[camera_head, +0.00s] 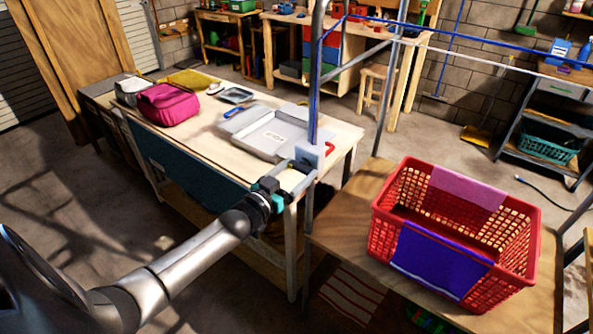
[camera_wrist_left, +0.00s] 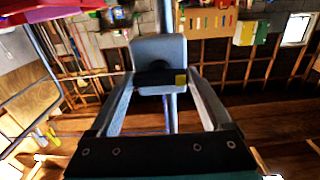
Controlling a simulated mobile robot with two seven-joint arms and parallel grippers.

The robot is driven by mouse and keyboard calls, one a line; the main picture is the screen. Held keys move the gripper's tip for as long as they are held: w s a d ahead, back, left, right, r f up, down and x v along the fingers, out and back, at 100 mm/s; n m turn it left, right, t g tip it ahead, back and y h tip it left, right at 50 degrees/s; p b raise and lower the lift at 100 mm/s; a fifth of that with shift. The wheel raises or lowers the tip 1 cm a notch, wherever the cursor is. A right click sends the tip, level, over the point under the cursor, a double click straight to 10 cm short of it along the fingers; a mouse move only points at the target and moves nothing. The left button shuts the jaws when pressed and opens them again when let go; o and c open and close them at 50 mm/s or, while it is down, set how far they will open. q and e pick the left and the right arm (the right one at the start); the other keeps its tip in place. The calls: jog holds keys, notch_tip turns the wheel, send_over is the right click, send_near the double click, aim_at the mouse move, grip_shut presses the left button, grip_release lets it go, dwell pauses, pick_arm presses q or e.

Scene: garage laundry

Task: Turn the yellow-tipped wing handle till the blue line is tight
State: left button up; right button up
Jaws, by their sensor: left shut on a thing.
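My left gripper (camera_head: 305,168) reaches a pale grey box (camera_head: 310,155) on the upright metal post. In the left wrist view, the gripper (camera_wrist_left: 163,82) has its fingers on either side of a dark wing handle (camera_wrist_left: 155,78) in front of the box (camera_wrist_left: 160,48). The handle lies about level in that picture, its yellow tip (camera_wrist_left: 181,79) at the right. The gripper is shut on the handle. In the head view, gripper and box hide the handle. The blue line (camera_head: 480,38) runs from the post across the upper right; I cannot tell how tight it is. My right gripper is not in view.
A red laundry basket (camera_head: 381,215) with purple and pink cloths stands on a wooden table (camera_head: 345,215) right of the post. Behind the gripper, a workbench (camera_head: 205,140) carries a grey tray (camera_head: 262,150) and a pink bag (camera_head: 168,104). Open floor (camera_head: 50,180) lies at left.

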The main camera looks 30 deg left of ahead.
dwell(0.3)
pick_arm(q)
jog(key=o, duration=1.2)
jog(key=shift+c, duration=0.2)
jog(key=s+a, duration=0.1)
jog(key=s, duration=1.4)
jog(key=shift+p, duration=0.3)
jog(key=shift+s+a+f, duration=0.1)
jog(key=s+d+f+g+y+b, duration=0.1)
jog(key=s+f+g+b, duration=0.25)
jog(key=f, duration=0.85)
jog(key=s+f+n+g+b, duration=0.15)
jog(key=s+f, duration=0.25)
jog(key=f, duration=0.7)
jog(key=s+d+f+m+g+y+b, duration=0.1)
jog(key=s+f+g+b, duration=0.25)
jog(key=f, duration=0.85)
jog(key=s+d+f+m+g+b, duration=0.1)
jog(key=s+d+f+g, duration=0.3)
jog(key=s+f, duration=0.6)
jog(key=s+d+f+m+g+b, duration=0.1)
jog(key=s+d+f+g+b, duration=0.3)
jog(key=s+d+f, duration=0.4)
jog(key=s+f, duration=0.3)
jog(key=s, duration=0.1)
jog(key=shift+s+d+h+b, duration=0.2)
jog(key=shift+d+h+b, duration=0.05)
jog(key=shift+h+b, duration=0.15)
